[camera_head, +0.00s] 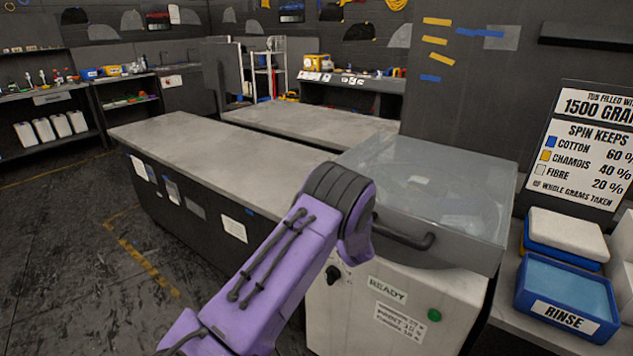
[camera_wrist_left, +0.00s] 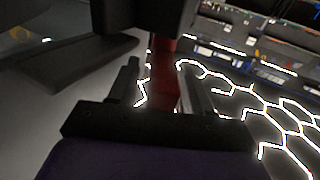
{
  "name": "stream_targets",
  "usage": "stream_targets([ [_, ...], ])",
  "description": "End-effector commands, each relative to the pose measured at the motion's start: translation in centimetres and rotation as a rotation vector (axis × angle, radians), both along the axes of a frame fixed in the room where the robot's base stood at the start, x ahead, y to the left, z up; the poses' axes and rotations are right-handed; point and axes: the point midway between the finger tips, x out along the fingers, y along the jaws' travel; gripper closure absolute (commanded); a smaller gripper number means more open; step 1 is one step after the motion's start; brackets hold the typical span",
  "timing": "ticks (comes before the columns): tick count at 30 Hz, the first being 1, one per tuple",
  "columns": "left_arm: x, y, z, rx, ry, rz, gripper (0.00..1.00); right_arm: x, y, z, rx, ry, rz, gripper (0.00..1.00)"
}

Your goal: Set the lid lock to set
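The machine (camera_head: 385,320) stands at the right of the head view, its clear lid (camera_head: 430,180) down. A dark bar handle (camera_head: 405,232) runs along the lid's front. A black knob (camera_head: 333,274) sits on the front panel, left of the READY label (camera_head: 388,288); I cannot read its setting or tell whether it is the lid lock. My purple left arm crosses before the machine; its gripper is hidden there. In the left wrist view my left gripper (camera_wrist_left: 163,85) has its fingers apart. A dark red strip (camera_wrist_left: 164,75) shows between them; contact is unclear. My right gripper is not in view.
A green button (camera_head: 434,315) is on the machine's front. A blue RINSE tray (camera_head: 567,290) and a white block (camera_head: 567,232) stand to its right. A long grey worktop (camera_head: 215,150) extends at the left and is clear. A spin chart (camera_head: 585,150) stands behind the trays.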

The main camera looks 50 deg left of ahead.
Motion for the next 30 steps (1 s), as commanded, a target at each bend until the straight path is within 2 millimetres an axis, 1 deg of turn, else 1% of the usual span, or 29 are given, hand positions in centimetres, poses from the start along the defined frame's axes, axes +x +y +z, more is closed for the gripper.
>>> stream_targets([
  [5, 0.0, -0.1, -0.1, -0.001, 0.001, -0.001, 0.51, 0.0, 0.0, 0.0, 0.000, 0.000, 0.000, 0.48],
  [8, 0.0, -1.1, -0.2, -0.002, 0.001, -0.003, 0.51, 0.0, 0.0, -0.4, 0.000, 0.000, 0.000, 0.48],
  [11, -0.3, -3.3, -0.3, -0.001, 0.001, -0.005, 0.51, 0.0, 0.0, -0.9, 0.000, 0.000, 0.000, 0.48],
  [15, -0.7, -6.7, -0.3, -0.001, 0.000, -0.004, 0.51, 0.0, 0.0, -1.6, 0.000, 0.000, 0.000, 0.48],
  [18, -0.9, -8.6, -0.2, 0.000, 0.001, -0.003, 0.51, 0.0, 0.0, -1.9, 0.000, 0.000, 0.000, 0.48],
  [21, -1.1, -9.9, -0.1, 0.000, 0.000, 0.000, 0.51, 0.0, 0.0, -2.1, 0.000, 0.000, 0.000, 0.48],
  [24, -1.2, -10.4, -0.1, -0.001, 0.000, 0.000, 0.51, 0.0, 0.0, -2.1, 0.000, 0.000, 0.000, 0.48],
  [30, -1.2, -10.5, 0.0, -0.001, 0.000, 0.000, 0.51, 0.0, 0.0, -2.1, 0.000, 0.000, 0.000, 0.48],
])
